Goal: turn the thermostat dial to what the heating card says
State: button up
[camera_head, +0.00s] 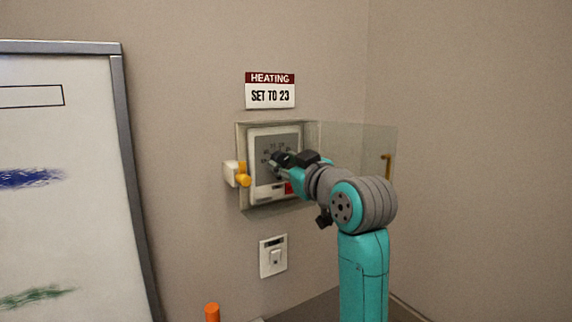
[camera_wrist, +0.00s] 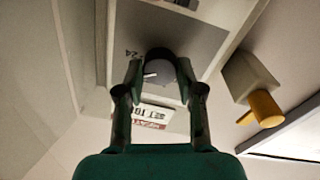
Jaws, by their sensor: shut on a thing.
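The heating card (camera_head: 270,91) on the wall reads "HEATING SET TO 23"; it also shows upside down in the wrist view (camera_wrist: 160,117). Below it is the white thermostat (camera_head: 291,136) with a grey face. A number that looks like 24 is printed just beyond the dial's upper left. I cannot tell the exact setting. My gripper (camera_head: 277,159) is shut on the dial, which it hides in the head view; it also shows in the wrist view (camera_wrist: 160,78).
A clear cover (camera_head: 350,145) stands swung open to the right, close to my arm, with a yellow handle (camera_head: 386,163). A white block with a yellow lever (camera_head: 243,179) is left of the thermostat. A wall switch (camera_head: 273,256) is below. A whiteboard (camera_head: 70,180) stands left.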

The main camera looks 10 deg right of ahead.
jog(key=shift+n, duration=0.5)
jog(key=o, duration=1.2)
jog(key=shift+c, duration=0.2)
jog(key=shift+s, duration=0.1)
jog(key=v, duration=1.2)
jog(key=shift+d, duration=0.1)
